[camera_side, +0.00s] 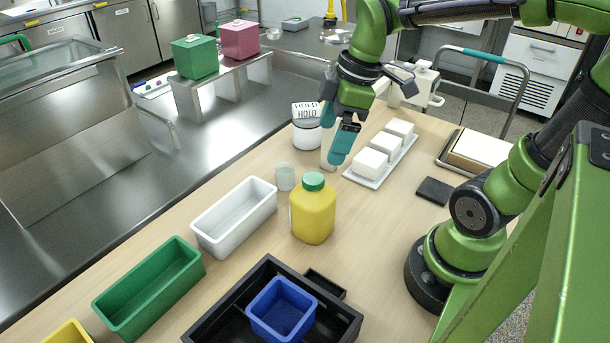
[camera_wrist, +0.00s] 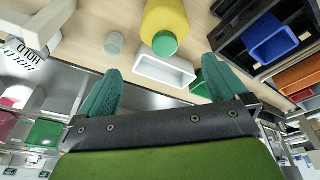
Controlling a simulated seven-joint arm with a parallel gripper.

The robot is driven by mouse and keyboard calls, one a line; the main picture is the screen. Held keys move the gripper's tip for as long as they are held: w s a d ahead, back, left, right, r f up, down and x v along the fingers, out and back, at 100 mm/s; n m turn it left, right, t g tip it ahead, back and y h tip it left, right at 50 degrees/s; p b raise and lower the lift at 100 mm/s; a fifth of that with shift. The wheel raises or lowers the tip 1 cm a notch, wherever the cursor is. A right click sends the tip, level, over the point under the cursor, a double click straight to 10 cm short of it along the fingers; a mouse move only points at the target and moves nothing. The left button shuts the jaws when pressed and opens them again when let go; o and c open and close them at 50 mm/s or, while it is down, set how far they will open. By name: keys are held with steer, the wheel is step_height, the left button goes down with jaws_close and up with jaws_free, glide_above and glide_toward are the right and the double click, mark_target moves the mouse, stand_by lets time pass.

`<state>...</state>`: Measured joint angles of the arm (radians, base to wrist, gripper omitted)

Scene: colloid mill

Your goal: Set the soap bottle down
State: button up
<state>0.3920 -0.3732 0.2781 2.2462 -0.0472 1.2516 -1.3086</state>
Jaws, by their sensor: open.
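The soap bottle is likely the yellow bottle with a green cap (camera_side: 312,212). It stands upright on the wooden table, between the white bin and the black tray. It also shows in the wrist view (camera_wrist: 165,20), beyond my fingers. My gripper (camera_side: 335,160) has teal fingers and is above the table, behind the bottle and apart from it. In the wrist view my fingers (camera_wrist: 160,85) are spread wide with nothing between them. The bottle's base is cut off in the wrist view.
A small grey cup (camera_side: 285,177) and a white bin (camera_side: 235,216) stand left of the bottle. A white "HOLD" jar (camera_side: 306,132) and a tray of white blocks (camera_side: 377,172) are near my gripper. A green bin (camera_side: 148,288), a black tray (camera_side: 225,325) and a blue bin (camera_side: 282,312) lie in front.

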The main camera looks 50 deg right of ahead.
steer(key=s+m+t, duration=0.1)
steer(key=m, duration=0.3)
steer(key=s+r+m+t, duration=0.1)
steer(key=m+t, duration=0.1)
steer(key=m, duration=0.2)
steer(key=s+a+r+m+t, duration=0.1)
steer(key=m, duration=0.3)
steer(key=shift+a+r+t, duration=0.1)
steer(key=shift+r+t, duration=0.05)
steer(key=shift+t, duration=0.15)
stand_by(0.5)
